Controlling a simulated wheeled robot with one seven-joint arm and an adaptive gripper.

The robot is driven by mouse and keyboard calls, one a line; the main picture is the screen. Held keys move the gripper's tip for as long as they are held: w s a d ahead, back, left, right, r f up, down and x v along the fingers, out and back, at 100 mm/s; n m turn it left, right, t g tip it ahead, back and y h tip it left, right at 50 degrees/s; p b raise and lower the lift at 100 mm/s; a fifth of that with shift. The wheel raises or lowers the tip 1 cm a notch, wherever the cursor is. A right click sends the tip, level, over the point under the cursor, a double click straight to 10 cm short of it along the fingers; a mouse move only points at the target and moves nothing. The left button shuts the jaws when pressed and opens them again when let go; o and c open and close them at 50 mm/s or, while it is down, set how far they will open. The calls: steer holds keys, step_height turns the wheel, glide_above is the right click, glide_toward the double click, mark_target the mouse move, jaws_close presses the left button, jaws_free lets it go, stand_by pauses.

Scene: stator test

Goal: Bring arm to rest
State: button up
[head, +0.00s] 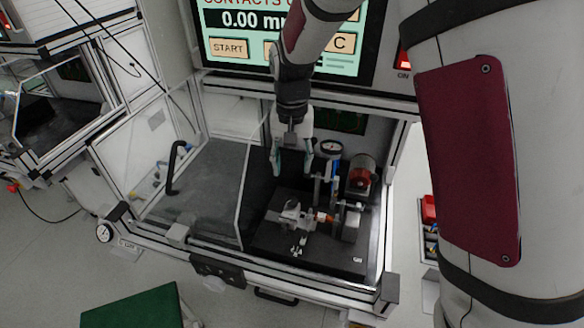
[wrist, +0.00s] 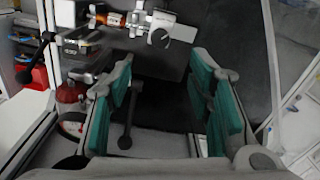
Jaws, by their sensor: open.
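My gripper (head: 291,172) hangs above the test bench, inside the opening of its enclosure, behind the metal fixture. In the wrist view my gripper (wrist: 160,105) has its green-padded fingers spread apart, with nothing between them but dark floor beneath. The test fixture (head: 300,214), with metal and orange parts, stands on a black base plate (head: 320,248) in front of and below my gripper. The fixture also shows at the top of the wrist view (wrist: 150,22). My arm comes down from the upper right in the head view.
A screen (head: 229,22) reading 0.00 is above the bench. A clear panel with a black handle (head: 173,168) is left of my gripper. A dial gauge (head: 331,147) and a red cylinder (head: 362,170) stand close at right. A green mat (head: 133,308) lies at the front left.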

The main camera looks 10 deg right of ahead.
stand_by(0.3)
steer(key=s+d+r+t+y, duration=0.1)
steer(key=s+d+r, duration=0.35)
steer(key=r, duration=0.25)
steer(key=s+d+r+t, duration=0.2)
steer(key=s+d+r, duration=0.1)
steer(key=s+r, duration=0.4)
steer(key=s+d+r+n+t, duration=0.1)
steer(key=s+d+r, duration=0.1)
steer(key=s, duration=0.4)
steer(key=s+d+r+t+h, duration=0.1)
steer(key=s+d+r, duration=0.2)
steer(key=s, duration=0.4)
steer(key=shift+s+d+n+t, duration=0.25)
steer(key=shift+d+n+t, duration=0.05)
steer(key=shift+d+n, duration=0.1)
